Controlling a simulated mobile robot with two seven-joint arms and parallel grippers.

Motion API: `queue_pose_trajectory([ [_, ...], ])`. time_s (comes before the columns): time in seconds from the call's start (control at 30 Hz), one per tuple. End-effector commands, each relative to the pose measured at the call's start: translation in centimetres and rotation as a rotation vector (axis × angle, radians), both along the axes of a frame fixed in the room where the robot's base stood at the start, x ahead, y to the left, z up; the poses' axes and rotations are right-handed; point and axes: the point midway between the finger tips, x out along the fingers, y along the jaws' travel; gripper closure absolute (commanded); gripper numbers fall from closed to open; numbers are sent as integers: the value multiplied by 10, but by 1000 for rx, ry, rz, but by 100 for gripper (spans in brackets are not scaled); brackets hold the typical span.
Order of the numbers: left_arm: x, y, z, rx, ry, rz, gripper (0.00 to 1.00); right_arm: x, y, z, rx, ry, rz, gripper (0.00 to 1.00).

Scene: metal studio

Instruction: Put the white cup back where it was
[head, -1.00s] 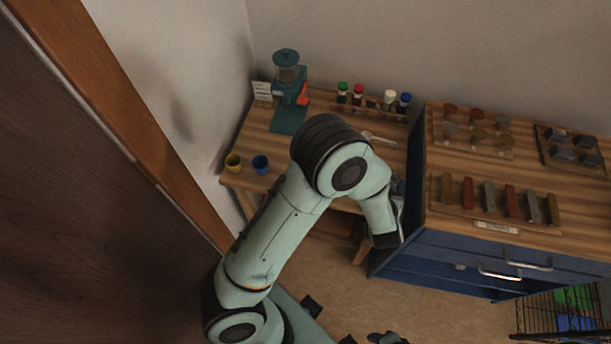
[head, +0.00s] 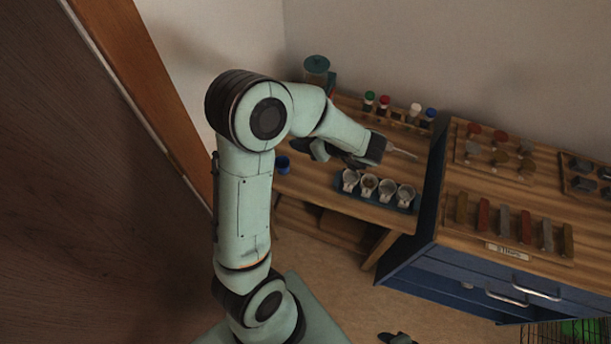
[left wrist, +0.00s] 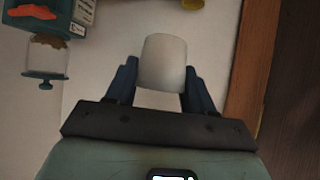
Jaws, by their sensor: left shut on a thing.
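My left gripper (head: 318,150) reaches over the wooden bench, its dark fingers pointing left. In the left wrist view my left gripper (left wrist: 161,80) is shut on the white cup (left wrist: 163,58), which sits between the two fingers. I cannot make out this held cup in the head view. Several pale cups (head: 350,180) stand in a row on a blue tray (head: 342,202), just in front of and below the gripper. One of them has something brown inside. A dark shape at the bottom edge may be my right gripper (head: 396,338); its fingers are unclear.
A blue drawer cabinet (head: 460,283) rises on the right.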

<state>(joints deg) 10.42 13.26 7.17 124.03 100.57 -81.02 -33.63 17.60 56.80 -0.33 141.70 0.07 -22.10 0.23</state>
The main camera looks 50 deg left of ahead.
Motion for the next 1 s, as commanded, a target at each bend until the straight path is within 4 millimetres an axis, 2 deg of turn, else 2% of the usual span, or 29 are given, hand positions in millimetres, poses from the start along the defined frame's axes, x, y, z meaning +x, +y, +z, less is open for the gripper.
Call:
queue_pose_trajectory([
  [0.03, -3, 0, -19, -2, 13, 0, 81, -7, 0, -7, -1, 8, 0, 57],
  [0.1, -4, 0, -39, -3, 14, -2, 81, -13, 0, -13, 0, 15, 0, 57],
  [0.4, -3, 0, -117, -2, 10, -3, 81, -28, 0, -32, 0, 32, 0, 57],
  [0.53, -2, 0, -136, -1, 5, -3, 81, -30, 0, -35, 0, 35, 0, 57],
  [0.77, -1, 0, -151, -1, 5, -3, 81, -32, 0, -38, 0, 36, -1, 57],
  [1.0, -1, 0, -184, -1, 3, -4, 81, -36, 0, -45, 0, 41, 0, 57],
])
